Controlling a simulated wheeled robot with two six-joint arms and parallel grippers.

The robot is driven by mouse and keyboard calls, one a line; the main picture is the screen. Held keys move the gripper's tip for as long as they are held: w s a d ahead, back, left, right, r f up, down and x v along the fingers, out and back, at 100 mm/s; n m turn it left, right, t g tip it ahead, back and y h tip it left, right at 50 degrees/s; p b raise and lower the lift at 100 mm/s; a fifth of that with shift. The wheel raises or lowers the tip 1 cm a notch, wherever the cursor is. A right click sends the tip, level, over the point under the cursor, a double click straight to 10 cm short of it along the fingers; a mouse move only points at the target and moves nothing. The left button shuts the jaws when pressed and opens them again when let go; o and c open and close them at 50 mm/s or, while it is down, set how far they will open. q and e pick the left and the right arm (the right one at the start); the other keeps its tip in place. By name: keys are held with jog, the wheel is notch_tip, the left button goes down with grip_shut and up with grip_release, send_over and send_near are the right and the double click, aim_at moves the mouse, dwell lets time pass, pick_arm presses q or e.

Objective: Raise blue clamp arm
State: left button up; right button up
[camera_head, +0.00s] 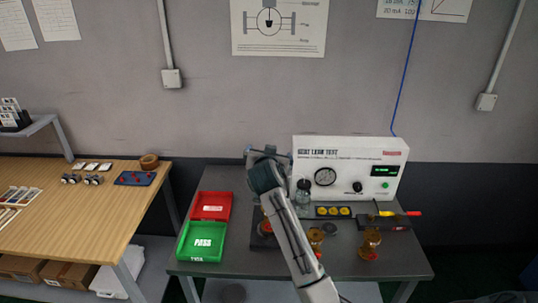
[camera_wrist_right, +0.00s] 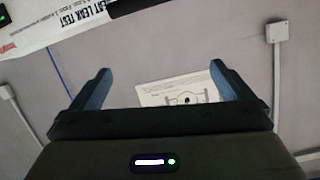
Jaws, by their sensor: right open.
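My right arm rises from the bottom of the head view across the grey bench. My right gripper (camera_head: 268,151) is in front of the left edge of the leak test unit, above the bench. In the right wrist view its two blue-grey fingers (camera_wrist_right: 160,70) are spread apart with nothing between them, facing the wall and a poster. I cannot make out the blue clamp arm in either view. A dark fixture base (camera_head: 259,240) with an orange-brown part shows just left of my arm and is partly hidden by it. My left gripper is not in view.
The white leak test unit (camera_head: 348,168) stands at the back of the bench. A red tray (camera_head: 229,198) and a green PASS tray (camera_head: 184,246) lie at left. Brass-coloured parts (camera_head: 370,243) stand right of my arm. A wooden table (camera_head: 70,210) is farther left.

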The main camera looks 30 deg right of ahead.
jog(key=b+v, duration=0.4)
jog(key=v, duration=0.6)
